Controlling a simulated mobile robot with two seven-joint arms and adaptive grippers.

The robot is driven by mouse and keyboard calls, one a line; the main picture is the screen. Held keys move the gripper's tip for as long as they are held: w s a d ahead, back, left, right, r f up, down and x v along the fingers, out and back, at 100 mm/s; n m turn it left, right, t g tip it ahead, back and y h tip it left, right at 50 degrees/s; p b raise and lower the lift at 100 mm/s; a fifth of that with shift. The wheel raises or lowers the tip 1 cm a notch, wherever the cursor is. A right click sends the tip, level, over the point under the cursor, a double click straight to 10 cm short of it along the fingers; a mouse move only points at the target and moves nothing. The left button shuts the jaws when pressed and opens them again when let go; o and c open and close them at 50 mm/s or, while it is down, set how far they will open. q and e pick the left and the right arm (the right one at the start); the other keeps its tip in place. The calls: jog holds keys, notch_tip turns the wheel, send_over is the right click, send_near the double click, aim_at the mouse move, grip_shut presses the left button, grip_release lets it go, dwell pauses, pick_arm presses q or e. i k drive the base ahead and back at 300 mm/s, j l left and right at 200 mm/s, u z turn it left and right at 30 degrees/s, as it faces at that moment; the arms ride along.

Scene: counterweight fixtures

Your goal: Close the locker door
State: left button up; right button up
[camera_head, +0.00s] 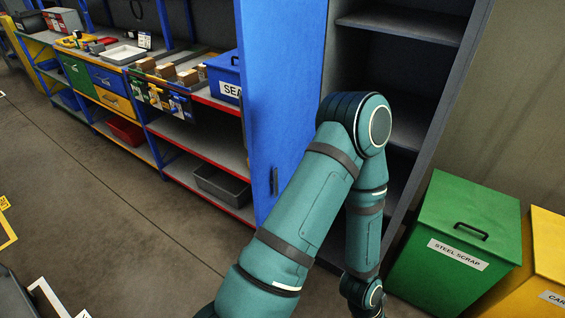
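The locker (470,85) is a tall grey cabinet with several dark inner shelves, at the centre right. Its blue door (280,90) stands open at the locker's left side. A dark vertical handle (274,181) is on the door's lower left part. One teal arm of mine rises from the bottom centre, bends at the locker opening and points down in front of the lower shelves. It hides part of the locker and the door's lower right part. Neither gripper shows, so I cannot tell whether one touches the door.
A green steel scrap bin (465,215) and a yellow bin (548,255) stand right of the locker. A workbench (185,140) with bins and boxes runs along the left of the door. The floor (100,200) at left is mostly clear.

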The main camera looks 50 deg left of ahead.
aim_at(281, 44)
jog(key=k+j+z, duration=0.1)
jog(key=k, duration=0.2)
jog(key=k+j+z, duration=0.15)
jog(key=k, duration=0.15)
jog(key=j, duration=0.95)
jog(key=k+j, duration=0.15)
jog(key=j, duration=1.7)
jog(key=z, duration=0.05)
